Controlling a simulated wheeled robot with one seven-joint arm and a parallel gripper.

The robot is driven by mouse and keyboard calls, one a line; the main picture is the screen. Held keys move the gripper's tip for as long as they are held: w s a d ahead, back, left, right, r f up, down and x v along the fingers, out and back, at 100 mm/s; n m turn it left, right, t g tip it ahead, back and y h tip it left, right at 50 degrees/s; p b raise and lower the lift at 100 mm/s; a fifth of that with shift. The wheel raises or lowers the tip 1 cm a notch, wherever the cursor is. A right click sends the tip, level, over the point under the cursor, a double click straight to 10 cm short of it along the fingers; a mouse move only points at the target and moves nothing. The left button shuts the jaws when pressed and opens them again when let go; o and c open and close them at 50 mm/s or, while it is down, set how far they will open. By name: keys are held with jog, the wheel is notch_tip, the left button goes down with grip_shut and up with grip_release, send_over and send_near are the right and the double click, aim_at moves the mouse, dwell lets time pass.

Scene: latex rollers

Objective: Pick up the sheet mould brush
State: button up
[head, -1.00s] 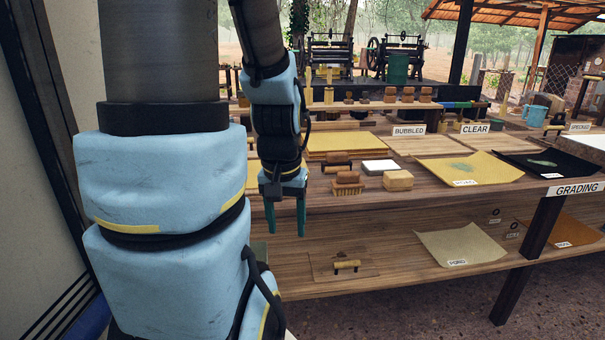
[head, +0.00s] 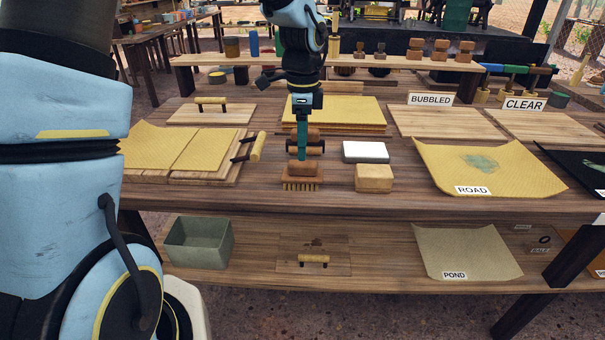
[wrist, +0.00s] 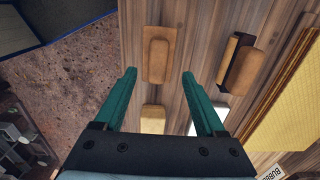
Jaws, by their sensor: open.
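The sheet mould brush (head: 302,183), a brown wooden block with pale bristles below, stands on the table near its front edge, left of a yellow block. My gripper (head: 301,156) points down above it and hides part of its back in the head view. In the wrist view the brush (wrist: 157,55) shows as a rounded brown block just beyond and between the fingertips of my open gripper (wrist: 158,75). Nothing is held. The exact height gap is hard to tell.
A second brown block with a dark bar (wrist: 237,63) lies behind the brush. A yellow block (head: 374,178) and a white block (head: 366,152) stand to the right. Boards with yellow sheets (head: 150,146) lie left. A lower shelf holds a grey bin (head: 199,244).

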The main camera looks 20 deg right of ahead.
aim_at(303, 163)
jog(key=shift+s+f+p, duration=0.2)
jog(key=shift+f+p, duration=0.65)
jog(key=shift+f, duration=2.2)
jog(key=shift+c, duration=0.3)
jog(key=c, duration=1)
jog(key=shift+o, duration=0.2)
jog(key=shift+r, duration=0.1)
notch_tip(303, 163, up, 10)
jog(key=shift+f+b, duration=0.1)
jog(key=shift+b, duration=0.8)
